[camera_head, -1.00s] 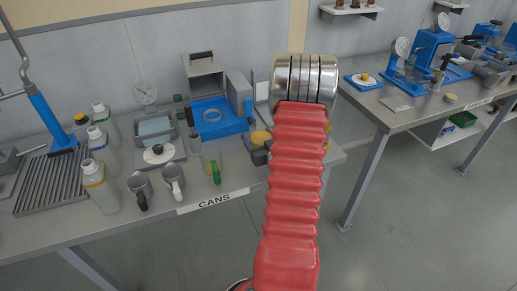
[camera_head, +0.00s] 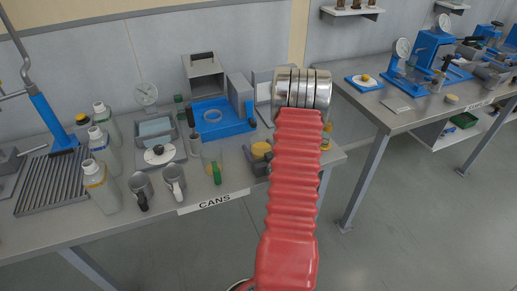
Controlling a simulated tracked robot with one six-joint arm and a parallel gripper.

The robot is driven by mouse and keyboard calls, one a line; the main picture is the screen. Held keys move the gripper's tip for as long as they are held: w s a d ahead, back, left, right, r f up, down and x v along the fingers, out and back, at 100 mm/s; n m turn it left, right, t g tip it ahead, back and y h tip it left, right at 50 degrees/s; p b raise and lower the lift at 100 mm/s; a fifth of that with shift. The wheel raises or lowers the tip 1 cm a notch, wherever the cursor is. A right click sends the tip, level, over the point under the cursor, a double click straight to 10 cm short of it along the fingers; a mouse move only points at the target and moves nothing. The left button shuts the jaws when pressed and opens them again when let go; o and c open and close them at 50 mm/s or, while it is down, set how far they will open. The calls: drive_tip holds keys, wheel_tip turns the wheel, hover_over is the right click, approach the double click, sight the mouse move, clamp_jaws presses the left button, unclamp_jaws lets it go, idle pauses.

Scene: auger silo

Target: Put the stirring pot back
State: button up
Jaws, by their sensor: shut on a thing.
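I cannot tell whether either is the stirring pot. My red ribbed arm with a shiny metal joint rises in front of the right end of this bench. The jaws of my gripper do not show, and anything they hold is hidden behind the arm.
White bottles (camera_head: 101,186) and a ribbed grey tray (camera_head: 50,183) crowd the bench's left. A label reading CANS (camera_head: 214,201) marks the front edge. Another bench (camera_head: 408,112) stands right.

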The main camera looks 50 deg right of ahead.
sight(262, 150)
drive_tip(key=shift+f, duration=0.2)
drive_tip(key=o, duration=1.4)
drive_tip(key=shift+o, duration=0.2)
drive_tip(key=v, duration=1.2)
drive_tip(key=shift+s, duration=0.15)
